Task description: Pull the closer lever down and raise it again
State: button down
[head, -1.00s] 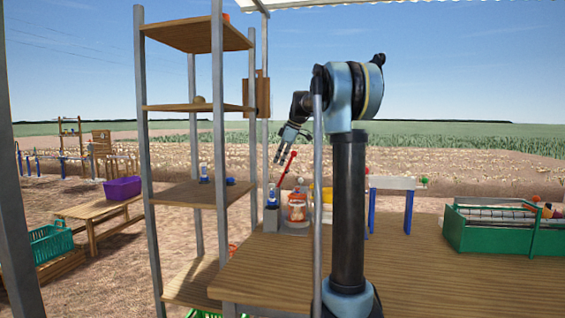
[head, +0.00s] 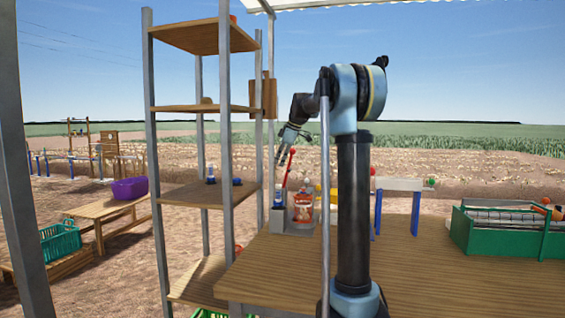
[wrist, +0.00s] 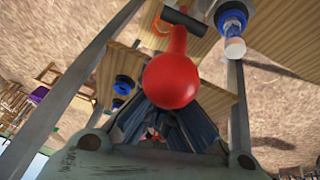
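The red lever (head: 285,170) rises at a tilt from a grey base (head: 291,220) on the wooden table, with its round knob at the upper end. My gripper (head: 281,157) is at the knob's height, just left of it or overlapping it in the head view. In the wrist view the red knob (wrist: 172,82) is large and directly in front of my fingers (wrist: 165,122). It hides the fingertips, so I cannot tell whether they touch it or how far apart they are. Only one red lever is clear.
A bottle with an orange and white label (head: 303,207) stands beside the lever base. A shelf rack (head: 228,150) stands to the left, with small blue-and-white items. A green crate (head: 495,234) is on the right of the table (head: 430,265). The table's front is mostly clear.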

jog(key=shift+w+a, duration=0.1)
jog(key=shift+a, duration=0.15)
jog(key=shift+w+a+f, duration=0.15)
jog(key=shift+a, duration=0.3)
dwell(0.4)
jog(key=c, duration=1.9)
grip_release()
jog(key=shift+r, duration=3)
